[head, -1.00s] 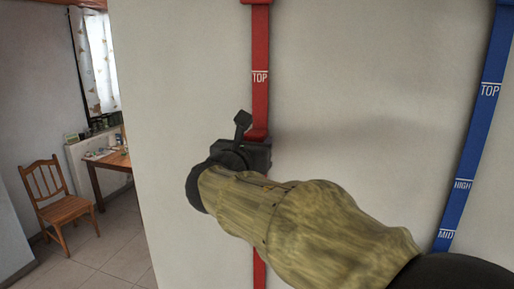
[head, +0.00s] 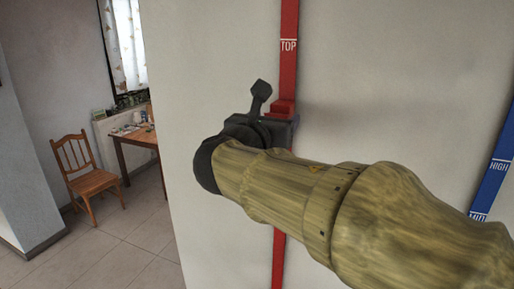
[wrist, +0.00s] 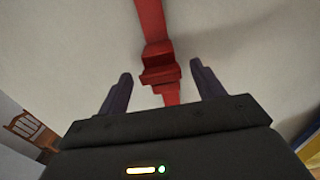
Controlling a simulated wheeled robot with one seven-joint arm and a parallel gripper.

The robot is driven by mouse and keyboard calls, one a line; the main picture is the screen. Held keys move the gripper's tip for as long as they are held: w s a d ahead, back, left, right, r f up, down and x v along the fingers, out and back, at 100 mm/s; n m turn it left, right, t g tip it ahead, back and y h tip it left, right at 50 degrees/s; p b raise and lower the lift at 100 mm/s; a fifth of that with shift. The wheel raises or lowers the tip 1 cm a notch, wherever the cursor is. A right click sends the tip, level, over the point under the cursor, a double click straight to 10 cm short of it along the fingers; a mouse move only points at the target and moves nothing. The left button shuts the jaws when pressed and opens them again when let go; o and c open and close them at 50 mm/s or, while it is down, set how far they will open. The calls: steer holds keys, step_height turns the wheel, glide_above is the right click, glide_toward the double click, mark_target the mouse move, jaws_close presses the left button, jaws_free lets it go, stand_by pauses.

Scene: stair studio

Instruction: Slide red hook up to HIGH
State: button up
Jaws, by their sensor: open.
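The red hook (head: 283,107) sits on the upright red rail (head: 289,72) on the white wall, below the TOP label (head: 289,45). Only its upper part shows in the head view; my gripper (head: 272,128) covers the rest. No HIGH label shows on the red rail. In the wrist view the red hook (wrist: 160,66) is a stepped block, between and just beyond the two dark fingers of my gripper (wrist: 161,78). The fingers are apart, with a gap on each side of the hook. I cannot see them touching it.
A blue rail (head: 495,155) with HIGH and MID labels runs along the wall at the right. The wall ends at the left, where a wooden chair (head: 89,178) and a table (head: 137,138) stand on a tiled floor. The wall around the hook is bare.

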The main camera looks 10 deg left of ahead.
steer(key=s+a+b, duration=0.1)
steer(key=s+b, duration=0.3)
steer(key=s, duration=0.9)
steer(key=shift+a+b, duration=0.35)
steer(key=shift+a, duration=0.05)
steer(key=shift+w, duration=0.1)
steer(key=w+d+f+m+g+b, duration=0.1)
steer(key=w+d+f+m+g, duration=0.2)
steer(key=f, duration=0.6)
steer(key=w+d+f+m+g+h, duration=0.1)
steer(key=d+f+m+g, duration=0.25)
steer(key=d+f, duration=0.45)
steer(key=w+d+f+m+g+b, duration=0.1)
steer(key=w+d+f+m+g, duration=0.2)
steer(key=f, duration=0.8)
steer(key=s+d+f+m+g+y, duration=0.1)
steer(key=s+d+f+m+g, duration=0.1)
steer(key=f+m, duration=0.5)
steer(key=s+d+f+m+g+y+b, duration=0.1)
steer(key=s+d+f+m, duration=0.3)
steer(key=d+f+m, duration=0.3)
steer(key=s+d+f+m+g+y+b, duration=0.1)
steer(key=s+d+f+m+g, duration=0.1)
steer(key=d+f+m, duration=0.3)
step_height(320, 180, down, 3)
steer(key=s+m, duration=0.1)
steer(key=m, duration=0.5)
steer(key=shift+s+g+y, duration=0.3)
steer(key=shift+s+g, duration=0.05)
steer(key=shift+s, duration=0.05)
